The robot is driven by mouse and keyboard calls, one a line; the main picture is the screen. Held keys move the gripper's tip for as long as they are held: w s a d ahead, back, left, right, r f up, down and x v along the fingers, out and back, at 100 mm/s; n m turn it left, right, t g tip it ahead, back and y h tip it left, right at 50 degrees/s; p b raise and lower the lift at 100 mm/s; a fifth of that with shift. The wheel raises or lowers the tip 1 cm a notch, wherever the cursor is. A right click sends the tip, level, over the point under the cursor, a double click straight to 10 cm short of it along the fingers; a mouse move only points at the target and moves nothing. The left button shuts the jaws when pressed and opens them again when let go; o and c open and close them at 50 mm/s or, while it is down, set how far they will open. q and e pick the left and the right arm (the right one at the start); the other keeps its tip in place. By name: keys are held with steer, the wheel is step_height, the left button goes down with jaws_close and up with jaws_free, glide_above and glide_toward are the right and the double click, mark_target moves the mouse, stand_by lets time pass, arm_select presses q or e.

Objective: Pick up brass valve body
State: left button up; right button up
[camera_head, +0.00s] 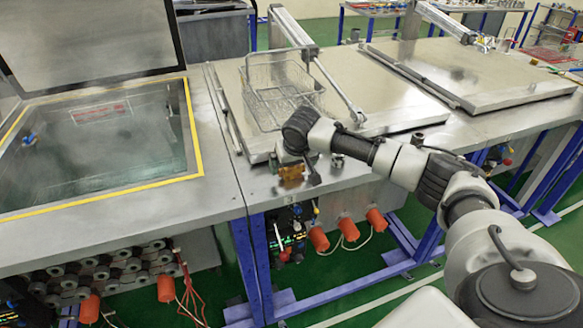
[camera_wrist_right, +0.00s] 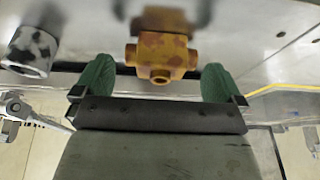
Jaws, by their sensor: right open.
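The brass valve body (camera_head: 291,172) sits on the metal bench near its front edge, in front of the closed lid. In the right wrist view the brass valve body (camera_wrist_right: 162,56) is a brownish-gold block with round ports. My right gripper (camera_wrist_right: 158,82) is open, with one green fingertip on each side of the valve body. In the head view my right gripper (camera_head: 292,165) is at the valve body, partly hidden by my wrist. My left gripper is not in view.
A grey metal cylinder (camera_wrist_right: 31,50) stands beside the valve body. A wire basket (camera_head: 282,92) rests on the closed lid (camera_head: 365,95) behind my wrist. An open tank with a yellow rim (camera_head: 199,150) is at the left. Orange-red plugs (camera_head: 318,238) hang below the bench edge.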

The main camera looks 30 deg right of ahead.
steer(key=shift+x, duration=0.85)
steer(key=shift+c, duration=0.5)
steer(key=c, duration=1)
steer(key=shift+r, duration=0.1)
steer(key=shift+w+r, duration=0.1)
